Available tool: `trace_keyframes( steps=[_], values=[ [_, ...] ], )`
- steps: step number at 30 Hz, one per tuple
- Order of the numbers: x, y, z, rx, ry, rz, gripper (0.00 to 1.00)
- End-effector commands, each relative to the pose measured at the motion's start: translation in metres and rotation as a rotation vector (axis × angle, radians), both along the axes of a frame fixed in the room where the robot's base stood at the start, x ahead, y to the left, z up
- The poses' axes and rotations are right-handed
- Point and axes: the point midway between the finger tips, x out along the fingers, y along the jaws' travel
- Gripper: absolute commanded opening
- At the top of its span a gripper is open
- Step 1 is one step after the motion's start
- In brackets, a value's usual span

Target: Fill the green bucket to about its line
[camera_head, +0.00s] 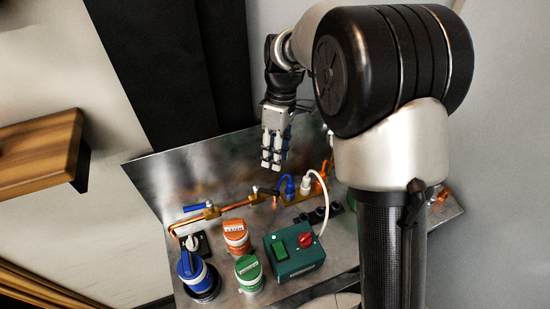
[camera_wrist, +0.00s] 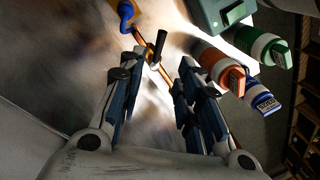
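My gripper (camera_head: 272,165) is above the back of the bench, fingers down, well away from the bucket. In the wrist view its fingers (camera_wrist: 156,70) are apart with nothing between them. A copper pipe with a black-handled valve (camera_wrist: 157,46) shows beyond them. A spout (camera_head: 192,242) is at the pipe's left end.
A blue bucket (camera_head: 192,268) stands on a black base near the spout. An orange bucket (camera_head: 236,238) stands behind the green one. A green control box (camera_head: 295,257) with a red knob is right of them. A wooden shelf (camera_head: 40,150) juts out at left.

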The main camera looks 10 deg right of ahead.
Motion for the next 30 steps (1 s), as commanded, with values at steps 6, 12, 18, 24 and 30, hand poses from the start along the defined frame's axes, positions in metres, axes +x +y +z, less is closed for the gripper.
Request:
trace_keyframes(
  steps=[6, 12, 18, 24, 30],
  values=[
    [-0.001, 0.001, 0.0, -0.001, -0.003, 0.01, 0.27],
    [-0.029, 0.022, -0.001, -0.069, -0.085, 0.383, 0.14],
    [-0.079, 0.054, -0.003, -0.158, -0.216, 1.128, 0.0],
    [-0.107, 0.072, -0.006, -0.182, -0.275, 1.548, 0.0],
    [-0.107, 0.072, -0.027, -0.184, -0.278, 1.589, 0.0]
  ],
)
